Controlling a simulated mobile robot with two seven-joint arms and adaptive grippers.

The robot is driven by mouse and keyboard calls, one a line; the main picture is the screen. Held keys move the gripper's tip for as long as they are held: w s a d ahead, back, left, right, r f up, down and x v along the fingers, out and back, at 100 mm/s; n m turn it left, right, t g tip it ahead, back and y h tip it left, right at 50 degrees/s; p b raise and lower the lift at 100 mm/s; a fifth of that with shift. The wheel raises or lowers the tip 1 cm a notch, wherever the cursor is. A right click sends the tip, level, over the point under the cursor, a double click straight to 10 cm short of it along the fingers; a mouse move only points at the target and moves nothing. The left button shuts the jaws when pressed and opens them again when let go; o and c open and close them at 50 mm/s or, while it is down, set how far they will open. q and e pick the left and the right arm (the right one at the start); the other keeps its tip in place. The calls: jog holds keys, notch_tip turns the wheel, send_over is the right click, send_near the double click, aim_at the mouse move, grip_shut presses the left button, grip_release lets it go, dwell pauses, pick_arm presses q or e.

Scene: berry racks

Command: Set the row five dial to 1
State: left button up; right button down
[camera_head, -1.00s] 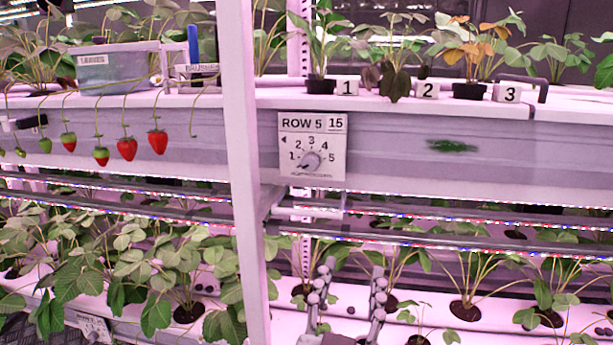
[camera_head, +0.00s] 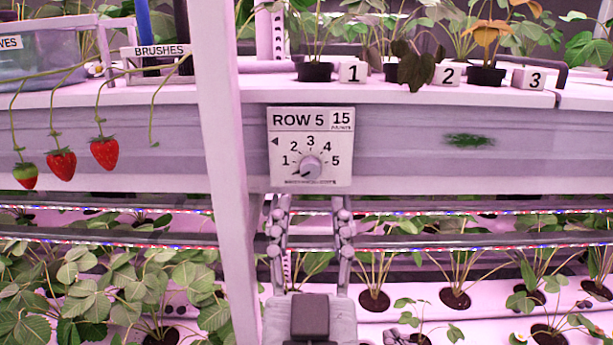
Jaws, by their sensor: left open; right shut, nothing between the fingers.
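The row five dial is a round grey knob (camera_head: 309,168) on a white panel (camera_head: 342,178) reading "ROW 5", with numbers 1 to 5 arced around it. Its pointer seems to aim lower left, a little below the 1; it is too small to tell exactly. My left gripper (camera_head: 311,204) is open and empty, pointing up, its two fingers spread just below the panel in the picture, one under each side. I cannot tell its depth from the panel. Only the grey tips of my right gripper (camera_head: 399,336) show at the bottom edge, low and to the right.
A white upright post (camera_head: 222,150) stands left of the panel. Strawberries (camera_head: 104,153) hang left of it, below a brushes holder (camera_head: 155,68). Light bars (camera_head: 480,240) run across behind my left gripper. Potted plants and number blocks (camera_head: 353,72) stand on the shelf above.

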aim_at(311, 174)
pick_arm(q)
jog(key=p+x, duration=0.1)
jog(key=x, duration=0.5)
pick_arm(e)
jog(key=s+d+f+g+h, duration=0.2)
jog(key=s+d+f+g, duration=0.1)
jog(key=d+f+g, duration=0.1)
notch_tip(311, 174, down, 3)
jog(key=shift+s+d+r+m, duration=0.15)
jog(key=shift+s+d+m, duration=0.2)
jog(key=shift+d, duration=0.45)
pick_arm(q)
jog(key=shift+c, duration=0.2)
grip_shut()
